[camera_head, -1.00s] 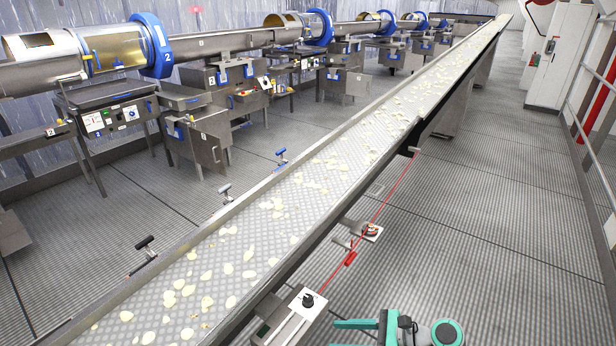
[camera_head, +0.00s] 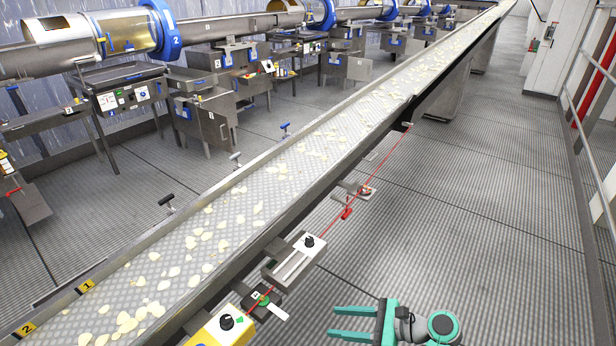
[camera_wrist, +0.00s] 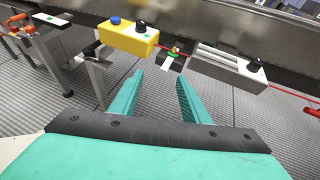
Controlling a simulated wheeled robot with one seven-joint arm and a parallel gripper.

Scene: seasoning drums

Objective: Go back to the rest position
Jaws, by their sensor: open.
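My gripper (camera_head: 352,322) is at the bottom of the head view, right of the conveyor, over the bare floor. Its two teal fingers are apart and point left toward the conveyor's side. In the wrist view my gripper (camera_wrist: 156,95) shows the same two fingers spread with nothing between them. Beyond the fingertips are a yellow control box (camera_wrist: 128,38) with a blue and a black knob and a grey box (camera_wrist: 228,66) with a black knob. The fingers appear apart from both boxes. No rest position is marked in view.
The long conveyor (camera_head: 236,215) carries pale chips. A red pull cord (camera_head: 340,219) runs along its near side, past the grey box (camera_head: 294,258) and yellow box (camera_head: 222,328). Seasoning drums (camera_head: 130,32) stand beyond. Railings (camera_head: 590,160) line the right; the floor (camera_head: 480,220) between is clear.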

